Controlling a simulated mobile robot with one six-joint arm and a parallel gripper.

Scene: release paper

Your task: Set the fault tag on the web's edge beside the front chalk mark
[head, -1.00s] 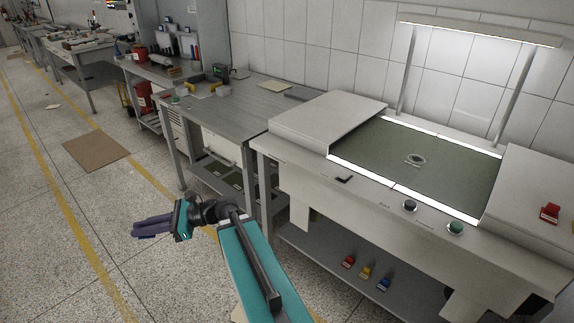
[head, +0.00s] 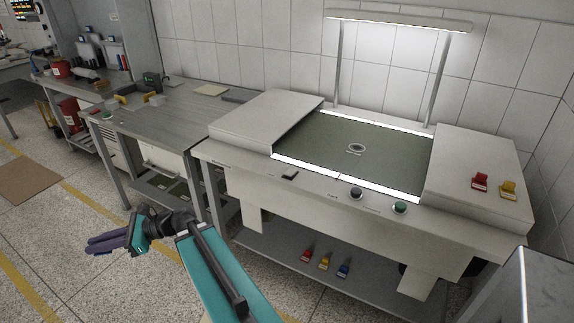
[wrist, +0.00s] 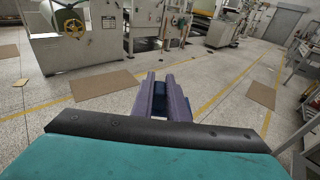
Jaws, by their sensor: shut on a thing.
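My gripper (head: 95,243) has purple fingers and hangs over the floor at the left, well away from the inspection table. In the wrist view the fingers (wrist: 161,82) are shut on a dark blue piece (wrist: 160,88). It is mostly hidden between them, so its full shape cannot be told. The web (head: 385,150) is a dark grey-green sheet across the lit opening of the table.
A red clip (head: 480,182) and a yellow clip (head: 508,189) sit on the table's right cover (head: 470,160). Red, yellow and blue clips (head: 325,263) lie on the lower shelf. A grey workbench (head: 160,115) stands left. A pale cabinet edge (head: 545,290) is close at lower right.

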